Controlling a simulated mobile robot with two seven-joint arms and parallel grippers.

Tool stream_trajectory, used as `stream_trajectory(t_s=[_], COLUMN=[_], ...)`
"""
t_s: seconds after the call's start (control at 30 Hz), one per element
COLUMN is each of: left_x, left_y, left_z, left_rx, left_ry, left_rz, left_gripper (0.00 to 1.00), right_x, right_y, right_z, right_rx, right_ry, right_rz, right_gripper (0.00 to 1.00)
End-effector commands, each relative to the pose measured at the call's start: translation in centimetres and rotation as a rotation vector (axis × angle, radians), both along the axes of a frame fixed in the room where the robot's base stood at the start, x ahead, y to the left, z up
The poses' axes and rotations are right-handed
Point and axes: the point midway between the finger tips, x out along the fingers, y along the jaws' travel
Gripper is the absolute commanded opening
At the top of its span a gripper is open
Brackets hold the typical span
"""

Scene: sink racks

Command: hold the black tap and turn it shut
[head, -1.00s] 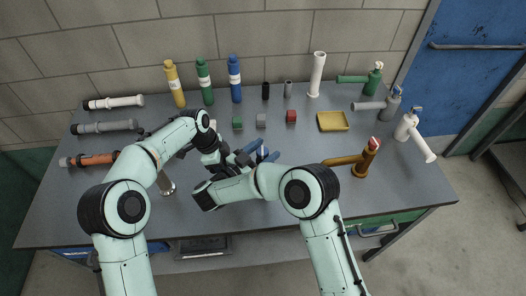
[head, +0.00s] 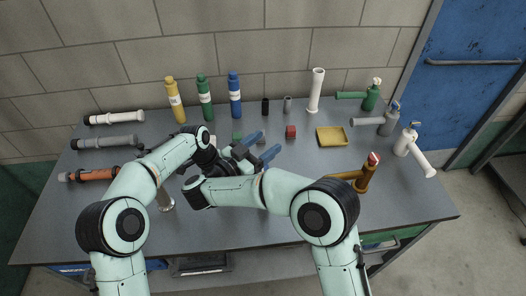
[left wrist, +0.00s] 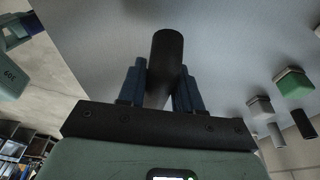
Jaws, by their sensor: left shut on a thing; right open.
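In the left wrist view, a dark cylinder (left wrist: 166,55), which looks like part of the black tap, stands between the two blue fingers of my left gripper (left wrist: 160,88). The fingers are shut on it. The rest of the tap is hidden there by the gripper. In the head view, my arms cover the tap and most of the left gripper. My right gripper (head: 261,145) is open and empty, its two blue fingers apart over the middle of the worktop, in front of the small blocks.
A red block (head: 291,132) and a yellow tray (head: 332,137) lie behind and right of my right gripper. An orange tap (head: 367,174) stands at right. Bottles (head: 205,98) line the back. Pipes (head: 107,142) lie at left.

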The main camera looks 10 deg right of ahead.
Motion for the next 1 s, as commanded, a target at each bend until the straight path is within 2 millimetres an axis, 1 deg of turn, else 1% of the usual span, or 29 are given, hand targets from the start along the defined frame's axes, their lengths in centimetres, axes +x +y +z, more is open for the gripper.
stream_trajectory(t_s=[0.2, 0.23, 0.27, 0.3, 0.33, 0.57, 0.67, 0.77, 0.87, 1.0], left_x=[0.1, 0.1, 0.1, 0.1, 0.0, 0.0, 0.1, 0.1, 0.2, 0.3], left_y=[-0.1, -0.1, -0.1, -0.1, -0.1, 0.0, 0.1, 0.3, 0.8, 1.5], left_z=[0.2, 0.2, 0.2, 0.1, 0.1, 0.1, 0.4, 1.4, 3.2, 6.2], left_rx=[-0.002, -0.002, -0.002, -0.002, -0.002, -0.001, -0.001, -0.001, -0.003, -0.003], left_ry=[-0.003, -0.003, -0.003, -0.003, -0.003, -0.001, -0.002, -0.004, -0.007, -0.006], left_rz=[0.001, 0.001, 0.001, 0.001, 0.001, 0.000, 0.000, 0.001, 0.002, 0.003], left_gripper=[0.07, 0.37, 0.47, 0.60, 0.64, 0.64, 0.64, 0.64, 0.64, 0.64], right_x=[0.0, 0.0, 0.0, 0.0, 0.0, 0.0, 0.0, 0.0, 0.0, 0.0], right_y=[0.0, 0.0, 0.0, 0.0, 0.0, 0.0, 0.0, 0.0, 0.0, 0.0], right_z=[0.1, 0.1, 0.1, 0.1, 0.1, 0.1, 0.0, 0.1, 0.1, 0.1], right_rx=[0.000, 0.000, 0.000, 0.000, 0.000, 0.000, 0.000, 0.000, 0.000, 0.000], right_ry=[0.000, 0.000, 0.000, 0.000, 0.000, 0.000, 0.000, 0.000, 0.000, 0.000], right_rz=[0.000, 0.000, 0.000, 0.000, 0.000, 0.000, 0.000, 0.000, 0.000, 0.000], right_gripper=[0.62, 0.62, 0.62, 0.62, 0.62, 0.62, 0.62, 0.62, 0.62, 0.62])
